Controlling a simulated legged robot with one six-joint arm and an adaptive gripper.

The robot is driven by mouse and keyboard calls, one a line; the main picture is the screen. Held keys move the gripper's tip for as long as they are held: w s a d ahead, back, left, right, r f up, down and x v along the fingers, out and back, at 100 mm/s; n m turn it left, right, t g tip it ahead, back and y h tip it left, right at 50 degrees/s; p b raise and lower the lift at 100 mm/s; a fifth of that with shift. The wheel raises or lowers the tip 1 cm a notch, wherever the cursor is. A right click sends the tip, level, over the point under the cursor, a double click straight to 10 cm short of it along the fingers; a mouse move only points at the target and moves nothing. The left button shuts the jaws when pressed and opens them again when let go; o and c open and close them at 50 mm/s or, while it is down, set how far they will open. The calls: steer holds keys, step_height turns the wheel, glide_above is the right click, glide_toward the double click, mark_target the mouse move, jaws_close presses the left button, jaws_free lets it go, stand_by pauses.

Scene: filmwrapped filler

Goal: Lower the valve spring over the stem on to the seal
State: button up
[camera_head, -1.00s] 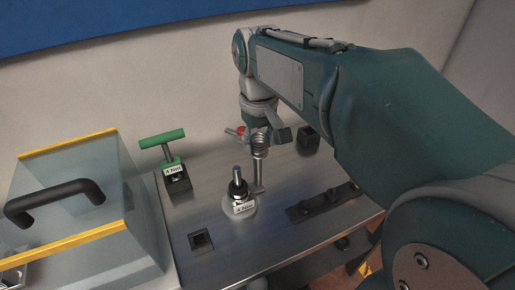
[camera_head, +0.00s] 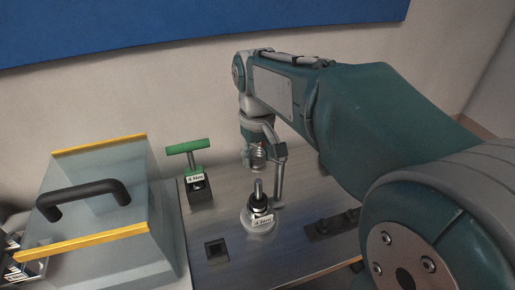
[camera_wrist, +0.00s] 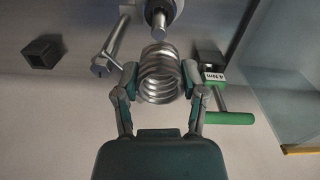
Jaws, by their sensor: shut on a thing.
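The valve spring (camera_head: 257,156) is a silver coil. My gripper (camera_wrist: 160,78) is shut on it, with one finger on each side, in the wrist view. In the head view the spring hangs above the upright metal stem (camera_head: 258,187), with a small gap between them. In the wrist view the stem (camera_wrist: 158,22) shows just past the spring's upper edge. A black part (camera_head: 259,206), perhaps the seal, surrounds the stem's lower end above a pale round base (camera_head: 257,223). The seal is not clear in the wrist view.
A thin upright rod (camera_head: 279,182) stands close right of the stem. A green T-handled tool (camera_head: 187,148) stands in a black holder at left, near a clear box (camera_head: 108,215) with a black handle. A square socket (camera_head: 216,250) and a dark rack (camera_head: 330,225) flank the base.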

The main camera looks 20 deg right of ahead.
mark_target(258, 189)
steer(key=shift+d+f, duration=0.1)
steer(key=shift+f, duration=1.65)
steer(key=shift+f, duration=3.8)
steer(key=o, duration=1.2)
step_height(258, 189, up, 12)
steer(key=shift+f, duration=0.1)
